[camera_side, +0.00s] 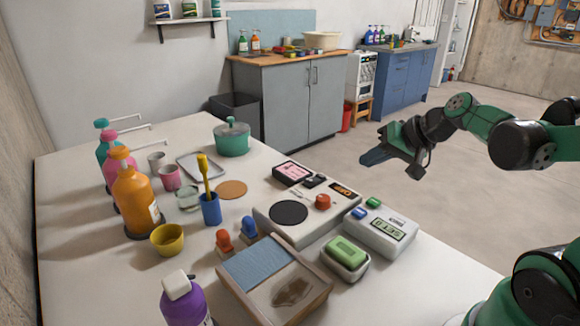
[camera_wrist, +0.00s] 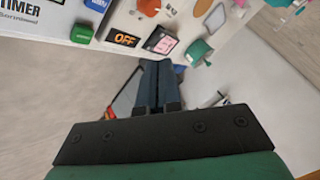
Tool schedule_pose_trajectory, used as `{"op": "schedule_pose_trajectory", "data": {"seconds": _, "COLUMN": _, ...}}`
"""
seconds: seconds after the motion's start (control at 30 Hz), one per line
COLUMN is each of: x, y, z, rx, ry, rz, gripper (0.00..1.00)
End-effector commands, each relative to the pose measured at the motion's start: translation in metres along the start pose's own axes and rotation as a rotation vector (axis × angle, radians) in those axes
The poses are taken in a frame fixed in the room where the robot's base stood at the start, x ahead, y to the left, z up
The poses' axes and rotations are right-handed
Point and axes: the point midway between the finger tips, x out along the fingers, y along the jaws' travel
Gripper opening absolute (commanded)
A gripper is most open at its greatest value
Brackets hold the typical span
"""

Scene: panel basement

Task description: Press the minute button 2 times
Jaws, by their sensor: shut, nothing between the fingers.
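A white timer box (camera_side: 380,232) stands near the table's right edge, with a small display, a blue button (camera_side: 373,201) and a green button (camera_side: 358,213). In the wrist view part of the box, marked TIMER (camera_wrist: 22,20), shows at the upper left, with the green button (camera_wrist: 81,33) and blue button (camera_wrist: 97,5) at its edge. Which button is the minute button I cannot tell; their lettering is too small. My gripper (camera_side: 368,158) is shut and empty, raised beyond the table's right edge, apart from the timer. Its fingers (camera_wrist: 157,66) point toward the table in the wrist view.
Left of the timer is a hot plate (camera_side: 270,222) with a red knob (camera_side: 323,201) and OFF display (camera_side: 343,190). A pink-screen box (camera_side: 293,173) stands behind it. A green soap bar (camera_side: 346,251) in a dish is in front. Open floor lies right of the table.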

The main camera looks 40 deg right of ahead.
Motion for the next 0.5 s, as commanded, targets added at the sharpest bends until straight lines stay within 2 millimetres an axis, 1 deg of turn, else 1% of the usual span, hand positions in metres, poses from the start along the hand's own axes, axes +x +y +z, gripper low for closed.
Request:
{"op": "schedule_pose_trajectory", "data": {"seconds": 0.17, "x": 0.009, "y": 0.006, "z": 0.005, "rx": -0.001, "ry": 0.000, "rz": 0.000, "gripper": 0.00}}
{"op": "schedule_pose_trajectory", "data": {"seconds": 0.5, "x": 0.036, "y": 0.026, "z": 0.025, "rx": -0.001, "ry": -0.001, "rz": 0.000, "gripper": 0.00}}
